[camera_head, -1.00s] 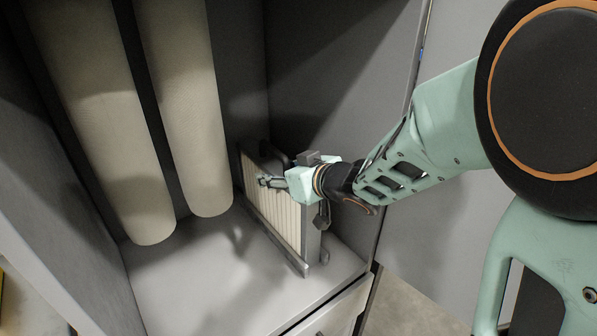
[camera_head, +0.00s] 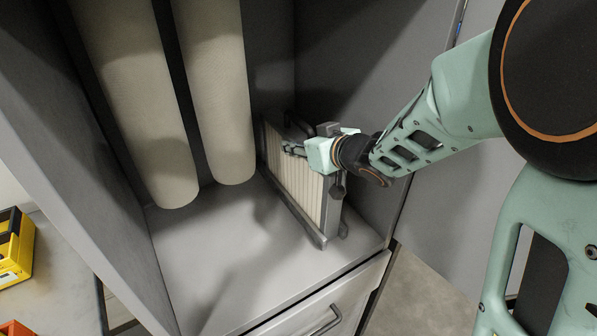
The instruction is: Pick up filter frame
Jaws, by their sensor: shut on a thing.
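The filter frame (camera_head: 301,191) is a grey-framed panel with cream pleats. It stands upright on the cabinet floor, near the cabinet's right wall. My gripper (camera_head: 296,149) is at the top of the frame and shut on it. The fingers are small and partly hidden by the gripper body, so the exact contact is hard to see. The frame's right side is partly behind my wrist.
Two tall cream cylinders (camera_head: 138,110) hang at the left inside the grey cabinet. The cabinet floor (camera_head: 215,260) is clear left of the frame. A drawer with a handle (camera_head: 326,322) lies below. A yellow and black object (camera_head: 14,246) sits outside at left.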

